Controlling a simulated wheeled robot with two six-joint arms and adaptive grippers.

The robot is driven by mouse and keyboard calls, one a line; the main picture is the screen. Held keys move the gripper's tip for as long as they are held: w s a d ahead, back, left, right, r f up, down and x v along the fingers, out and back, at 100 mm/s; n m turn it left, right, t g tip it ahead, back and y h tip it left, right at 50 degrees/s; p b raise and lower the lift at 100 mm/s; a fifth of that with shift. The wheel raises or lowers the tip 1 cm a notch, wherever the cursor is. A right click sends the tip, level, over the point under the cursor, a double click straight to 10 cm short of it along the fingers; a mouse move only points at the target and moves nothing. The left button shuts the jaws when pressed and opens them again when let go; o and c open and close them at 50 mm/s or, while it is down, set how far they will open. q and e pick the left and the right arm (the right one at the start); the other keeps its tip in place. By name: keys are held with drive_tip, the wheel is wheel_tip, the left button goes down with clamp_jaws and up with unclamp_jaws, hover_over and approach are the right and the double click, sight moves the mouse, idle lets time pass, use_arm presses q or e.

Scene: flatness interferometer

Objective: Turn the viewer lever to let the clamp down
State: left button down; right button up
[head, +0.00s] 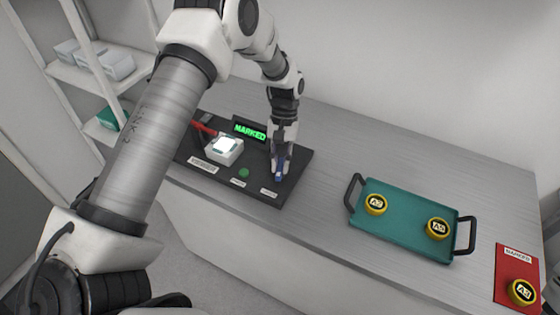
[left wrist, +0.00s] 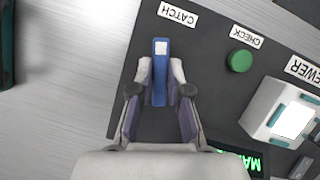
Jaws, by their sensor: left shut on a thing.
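The viewer (head: 224,150) is a white block with a lit window on the black panel (head: 258,190); it also shows at the right of the left wrist view (left wrist: 283,112). A red arm-like part (head: 203,127) rises behind the viewer; I cannot tell whether it is the lever or the clamp. A blue lever (left wrist: 160,62) stands by the label CATCH. My left gripper (head: 280,170) is over the panel's right part, its fingers (left wrist: 160,92) shut on the blue lever from both sides. The lever's lower end is hidden. My right gripper is not seen.
A green button (head: 244,173) sits by the CHECK label. A display (head: 250,130) reads MARKED. A teal tray (head: 405,222) holds two yellow-rimmed discs, A2 (head: 375,204) and A5 (head: 438,229). Disc A3 (head: 521,292) lies on a red mat (head: 505,270). Bare table separates panel and tray.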

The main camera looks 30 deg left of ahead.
use_arm(q)
drive_tip(key=shift+d+f+m+g+y, duration=0.1)
drive_tip(key=shift+m+g+y, duration=0.3)
drive_tip(key=shift+m, duration=1)
drive_tip(key=c, duration=1.1)
unclamp_jaws()
drive_tip(key=v, duration=1.2)
drive_tip(key=shift+s+d, duration=0.1)
drive_tip(key=shift+d, duration=0.05)
